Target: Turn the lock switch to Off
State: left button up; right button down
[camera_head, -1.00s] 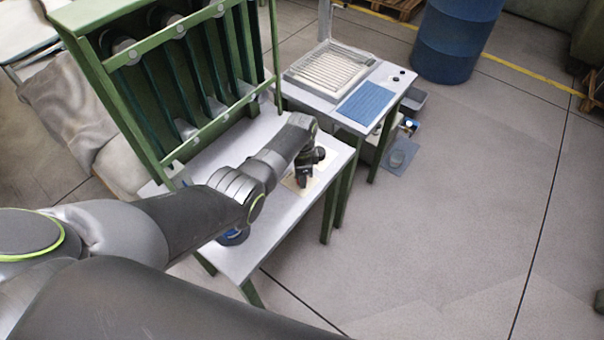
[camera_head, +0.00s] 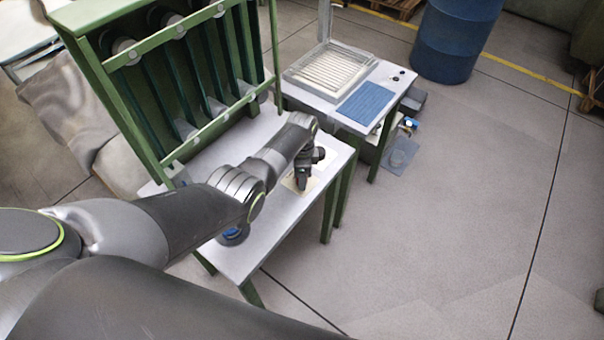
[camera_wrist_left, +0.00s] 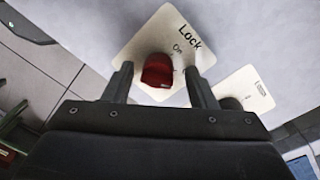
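The lock switch is a red knob (camera_wrist_left: 157,72) on a pale plate (camera_wrist_left: 150,35) printed "Lock" and "On", in the left wrist view. In the head view the plate (camera_head: 289,183) lies on the grey table top, partly hidden by my gripper. My left gripper (camera_wrist_left: 159,68) is open, with one finger to each side of the red knob. A gap shows between each finger and the knob. In the head view my left gripper (camera_head: 303,181) points down at the plate. My right gripper is not in view.
A second pale plate (camera_wrist_left: 254,88) with a dark knob (camera_wrist_left: 230,103) is close to the right finger. A green rack (camera_head: 100,90) stands behind the table (camera_head: 252,262). A second table (camera_head: 391,94) with a tray and blue panel is beyond, near a blue barrel (camera_head: 455,40).

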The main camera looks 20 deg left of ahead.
pick_arm(q)
notch_tip(320, 180, up, 5)
jog(key=shift+w+r+p, duration=0.15)
jog(key=shift+r+p, duration=0.05)
jog(key=shift+p, duration=0.4)
notch_tip(320, 180, up, 12)
jog(key=shift+w+a+b, duration=0.15)
jog(key=shift+w+b, duration=0.1)
jog(key=shift+b, duration=0.2)
jog(key=shift+f, duration=0.1)
